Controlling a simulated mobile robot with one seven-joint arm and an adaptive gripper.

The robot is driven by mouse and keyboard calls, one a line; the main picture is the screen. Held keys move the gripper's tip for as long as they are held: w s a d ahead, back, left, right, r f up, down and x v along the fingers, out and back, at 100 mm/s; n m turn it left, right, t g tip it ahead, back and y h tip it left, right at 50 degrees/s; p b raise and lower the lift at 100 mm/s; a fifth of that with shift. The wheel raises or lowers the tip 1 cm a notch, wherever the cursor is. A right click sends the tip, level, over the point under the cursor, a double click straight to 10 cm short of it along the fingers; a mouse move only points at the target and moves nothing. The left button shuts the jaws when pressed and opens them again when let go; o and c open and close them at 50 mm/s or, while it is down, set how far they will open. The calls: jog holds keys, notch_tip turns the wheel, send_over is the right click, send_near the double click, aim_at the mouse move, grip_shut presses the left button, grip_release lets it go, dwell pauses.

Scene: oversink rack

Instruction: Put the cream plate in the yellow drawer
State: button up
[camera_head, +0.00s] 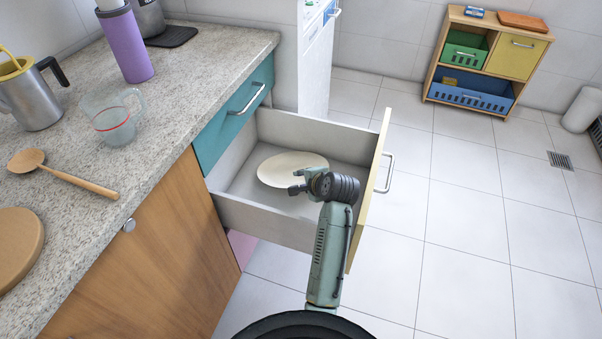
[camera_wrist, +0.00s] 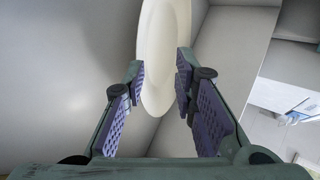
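The cream plate (camera_head: 287,166) is inside the pulled-out yellow-fronted drawer (camera_head: 371,188). It lies roughly flat, low in the drawer, with its near right rim partly hidden by my gripper. My gripper (camera_head: 302,181) reaches into the drawer at that rim. In the wrist view, the plate (camera_wrist: 163,45) is seen edge-on between the fingers of my gripper (camera_wrist: 160,78). The finger pads stand apart on either side of the rim, with narrow gaps near its close edge. I cannot tell whether the plate touches the drawer floor.
A teal drawer (camera_head: 235,115) is shut beside the counter (camera_head: 185,75). The counter bears a measuring jug (camera_head: 113,116), a wooden spoon (camera_head: 62,173), a purple bottle (camera_head: 125,45) and a metal pitcher (camera_head: 32,98). A small shelf unit (camera_head: 490,50) stands far right. The tiled floor is open.

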jog(key=p+v, duration=0.6)
jog(key=v, duration=0.2)
jog(key=shift+r, duration=0.2)
jog(key=shift+s, duration=0.1)
